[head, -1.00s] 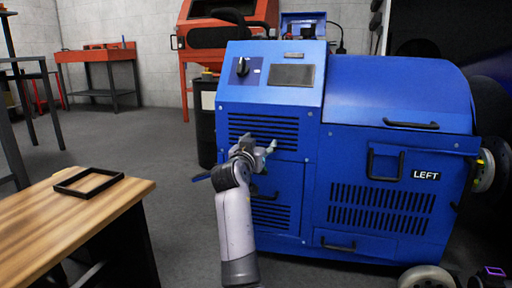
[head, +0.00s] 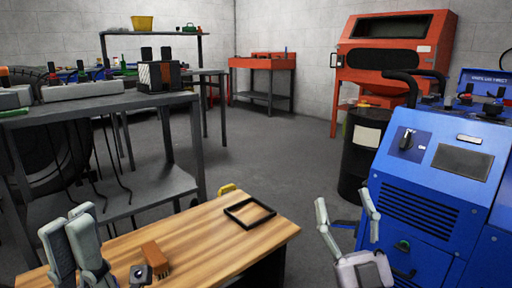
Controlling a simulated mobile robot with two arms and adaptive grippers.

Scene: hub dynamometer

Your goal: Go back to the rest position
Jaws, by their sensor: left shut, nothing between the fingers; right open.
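The blue dynamometer (head: 425,195) stands at the right, cut off by the picture edge. Its front panel shows a dark knob (head: 408,140) and a grey screen (head: 462,160). My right gripper (head: 345,205) is raised at the bottom, left of the dynamometer, with its fingers spread wide and nothing between them. My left gripper (head: 72,235) is at the bottom left, in front of the wooden table's left end. Its two grey fingers are together and hold nothing.
The wooden table (head: 215,235) carries a black frame (head: 249,213) and a brown brush-like block (head: 155,258). A dark metal bench (head: 110,103) stands at the left. A black drum (head: 362,165) and an orange cabinet (head: 390,65) stand behind. Grey floor (head: 270,160) between is clear.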

